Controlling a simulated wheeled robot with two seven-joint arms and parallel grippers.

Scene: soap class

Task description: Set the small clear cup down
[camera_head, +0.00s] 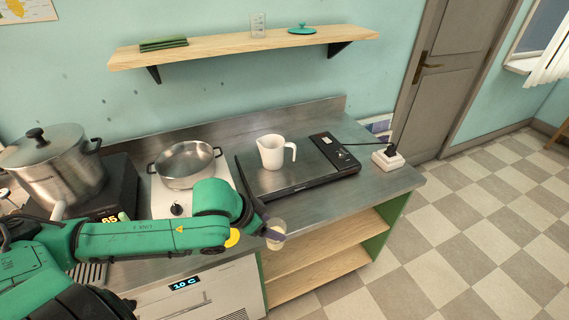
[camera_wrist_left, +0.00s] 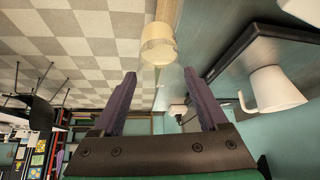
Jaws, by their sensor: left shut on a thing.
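The small clear cup (camera_head: 277,229) has a pale yellowish filling in its lower part and looks upright. My left gripper (camera_head: 265,232) is shut on it at the front edge of the steel counter (camera_head: 338,207). I cannot tell whether the cup touches the counter. In the left wrist view the cup (camera_wrist_left: 158,45) shows just beyond the tips of the two purple fingers (camera_wrist_left: 160,88), with the floor behind and the counter beside it. My right gripper is not in view.
A white jug (camera_head: 271,152) stands on the black hot plate (camera_head: 318,172). A steel pan (camera_head: 186,164) and a lidded pot (camera_head: 58,170) stand to the left. A white socket block (camera_head: 388,159) is at the right. The counter in front of the hot plate is clear.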

